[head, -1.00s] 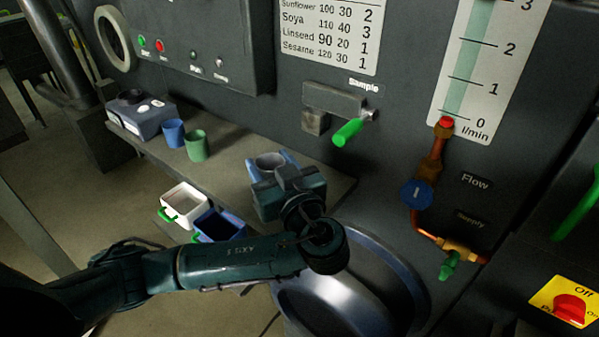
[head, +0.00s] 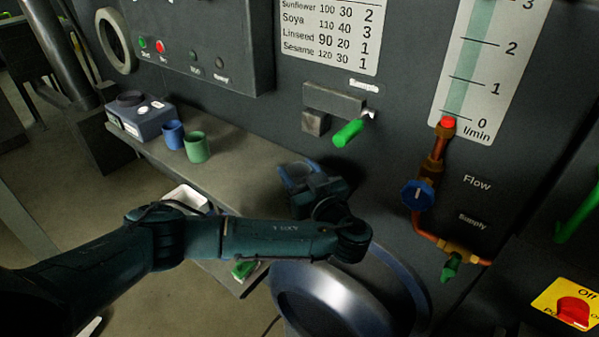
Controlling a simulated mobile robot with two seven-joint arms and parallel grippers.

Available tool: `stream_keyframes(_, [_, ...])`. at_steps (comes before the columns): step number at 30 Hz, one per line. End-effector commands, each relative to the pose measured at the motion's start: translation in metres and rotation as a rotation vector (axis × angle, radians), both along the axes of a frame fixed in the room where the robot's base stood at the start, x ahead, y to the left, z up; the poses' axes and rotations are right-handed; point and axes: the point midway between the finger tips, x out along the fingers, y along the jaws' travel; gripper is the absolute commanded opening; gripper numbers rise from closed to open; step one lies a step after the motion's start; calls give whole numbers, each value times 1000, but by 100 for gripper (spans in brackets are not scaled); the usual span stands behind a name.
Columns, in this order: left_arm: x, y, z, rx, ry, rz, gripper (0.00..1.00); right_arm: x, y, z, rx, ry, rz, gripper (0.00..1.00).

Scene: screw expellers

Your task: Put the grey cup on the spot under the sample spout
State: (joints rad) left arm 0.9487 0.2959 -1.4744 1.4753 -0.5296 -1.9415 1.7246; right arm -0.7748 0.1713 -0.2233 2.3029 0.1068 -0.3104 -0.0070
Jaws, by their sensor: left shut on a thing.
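My left gripper (head: 297,172) reaches over the right end of the grey shelf, its blue fingers shut on the grey cup. Only a little of the cup (head: 298,174) shows between the fingers; the gripper body and wrist hide the rest. The sample spout (head: 315,122), a grey block with a green lever (head: 348,132), sticks out of the dark machine panel above and slightly right of the cup. I cannot make out the spot under the spout; my gripper covers that area. Whether the cup touches the shelf cannot be told. My right gripper is not in view.
A blue cup (head: 172,134) and a green cup (head: 196,147) stand on the shelf (head: 240,150), beside a grey device (head: 143,118). A white container (head: 186,197) is partly behind my arm. A blue-knobbed copper pipe (head: 417,196) is at the right.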

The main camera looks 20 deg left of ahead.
Motion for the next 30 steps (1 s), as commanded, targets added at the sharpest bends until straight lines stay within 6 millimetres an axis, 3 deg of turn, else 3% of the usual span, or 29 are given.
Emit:
stream_keyframes(10, [0,0,-6,-1,2,0,26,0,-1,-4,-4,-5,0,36])
stream_keyframes(11, [0,0,-4,-1,2,-1,50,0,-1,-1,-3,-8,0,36])
stream_keyframes(18, [0,0,-3,0,1,0,70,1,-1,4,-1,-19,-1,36])
stream_keyframes(28, [0,0,4,1,-1,0,70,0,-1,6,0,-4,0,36])
stream_keyframes(30, [-7,-7,-2,-2,4,-2,70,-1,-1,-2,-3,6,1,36])
